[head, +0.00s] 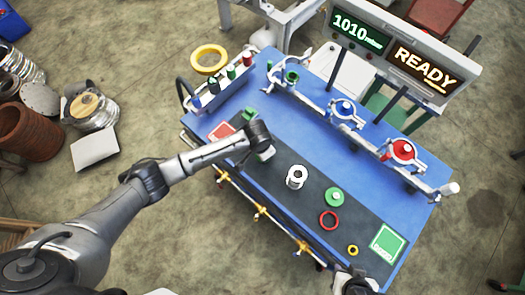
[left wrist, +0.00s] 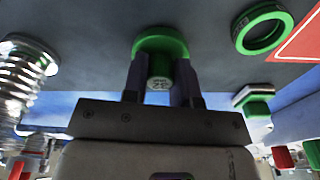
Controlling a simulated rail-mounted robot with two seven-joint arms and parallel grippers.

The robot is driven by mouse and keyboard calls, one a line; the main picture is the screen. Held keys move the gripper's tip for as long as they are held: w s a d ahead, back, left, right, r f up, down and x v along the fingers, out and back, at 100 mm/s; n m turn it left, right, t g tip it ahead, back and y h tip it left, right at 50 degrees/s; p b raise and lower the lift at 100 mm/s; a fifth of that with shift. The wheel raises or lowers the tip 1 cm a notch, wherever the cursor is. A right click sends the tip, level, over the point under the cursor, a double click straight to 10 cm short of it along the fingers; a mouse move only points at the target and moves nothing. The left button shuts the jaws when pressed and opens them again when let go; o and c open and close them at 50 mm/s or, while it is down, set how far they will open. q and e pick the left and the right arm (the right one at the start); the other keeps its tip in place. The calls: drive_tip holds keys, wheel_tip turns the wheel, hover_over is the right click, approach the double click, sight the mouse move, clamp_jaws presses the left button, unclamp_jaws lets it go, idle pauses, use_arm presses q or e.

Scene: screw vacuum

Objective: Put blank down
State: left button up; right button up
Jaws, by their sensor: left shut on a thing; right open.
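In the left wrist view, my left gripper (left wrist: 160,85) is shut on a green blank (left wrist: 160,42) with a grey, numbered stub between the fingers. The blank is close to the dark mat; I cannot tell whether it touches. In the head view, my left gripper (head: 266,150) is over the mat's left part and mostly hides the blank. My right gripper (head: 355,284) is open at the bottom edge, partly cut off, near the table's front right.
The dark mat (head: 300,209) on the blue table holds a silver bellows (head: 296,177), green knobbed disc (head: 335,197), red ring (head: 329,221), yellow ring (head: 352,250) and green square (head: 387,243). A red square (head: 221,131) lies left. A pipe rail with valves (head: 342,108) runs behind.

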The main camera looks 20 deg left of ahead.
use_arm(q)
drive_tip(key=o, duration=0.9)
drive_tip(key=shift+f, duration=0.1)
drive_tip(key=shift+o, duration=0.2)
wheel_tip(320, 180, up, 12)
drive_tip(key=s+p, duration=0.1)
drive_tip(key=p, duration=0.1)
drive_tip(key=shift+a, duration=0.35)
drive_tip(key=shift+s, duration=0.1)
